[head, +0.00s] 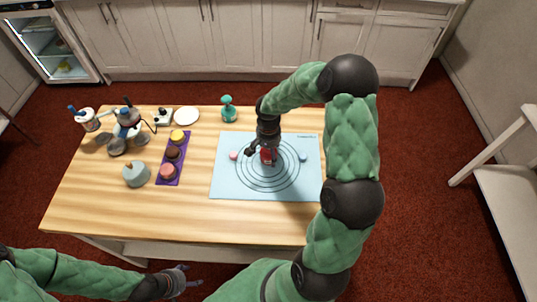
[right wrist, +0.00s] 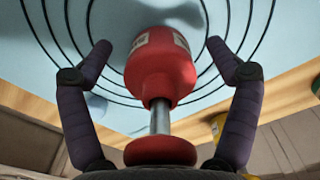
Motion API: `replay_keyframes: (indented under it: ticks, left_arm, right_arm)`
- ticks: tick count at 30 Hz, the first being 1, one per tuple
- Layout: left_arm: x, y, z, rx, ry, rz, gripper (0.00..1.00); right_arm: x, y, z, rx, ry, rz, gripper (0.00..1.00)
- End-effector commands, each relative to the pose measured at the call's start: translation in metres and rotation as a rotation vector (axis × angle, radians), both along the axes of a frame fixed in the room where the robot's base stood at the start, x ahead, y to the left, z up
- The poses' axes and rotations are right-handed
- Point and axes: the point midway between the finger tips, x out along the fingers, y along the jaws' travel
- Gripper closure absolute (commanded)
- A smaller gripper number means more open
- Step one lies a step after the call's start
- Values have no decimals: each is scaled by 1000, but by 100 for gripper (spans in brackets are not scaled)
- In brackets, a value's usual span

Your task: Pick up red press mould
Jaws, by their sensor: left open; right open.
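The red press mould (head: 267,156) is on the light blue mat (head: 225,187), near the middle of its printed circles. The right wrist view shows its red body (right wrist: 160,68), metal stem and round red knob, with the knob towards the camera. My right gripper (head: 261,150) is over the mould and partly hides it in the head view. In the right wrist view its two fingers (right wrist: 160,50) are open, one on each side of the mould, with visible gaps. My left gripper (head: 182,279) is open and empty, off the table's near edge.
A small pink item (head: 234,156) and a small blue item (head: 303,157) flank the mould on the mat. A teal object (head: 228,109) stands behind it. Left are a purple tray (head: 163,183) of cakes, a mixer (head: 127,131), a grey-blue pot (head: 136,176) and a white plate (head: 187,115).

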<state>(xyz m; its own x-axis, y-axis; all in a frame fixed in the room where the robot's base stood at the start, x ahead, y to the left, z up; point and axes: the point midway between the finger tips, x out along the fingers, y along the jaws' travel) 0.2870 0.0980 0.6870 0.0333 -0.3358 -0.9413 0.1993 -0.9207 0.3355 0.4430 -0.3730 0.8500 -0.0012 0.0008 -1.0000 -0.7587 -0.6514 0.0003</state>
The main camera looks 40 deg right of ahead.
Motion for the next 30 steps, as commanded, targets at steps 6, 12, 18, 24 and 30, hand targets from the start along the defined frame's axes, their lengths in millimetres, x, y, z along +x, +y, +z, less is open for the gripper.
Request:
replay_keyframes:
  ticks: [6, 12, 18, 24, 30]
  left_arm:
    - [0, 0, 1, 0, 0, 0, 34]
    - [0, 0, 1, 0, 0, 0, 34]
    - [0, 0, 1, 0, 0, 0, 34]
    - [0, 0, 2, 0, 0, 0, 34]
    - [0, 0, 10, 0, 0, 0, 34]
  right_arm:
    - [0, 0, 1, -1, -1, 0, 19]
    - [0, 0, 1, -1, -1, 0, 76]
    - [0, 0, 1, -1, -1, 0, 78]
    - [0, 0, 4, -2, -1, 0, 78]
    - [1, -1, 24, -2, -4, 0, 78]
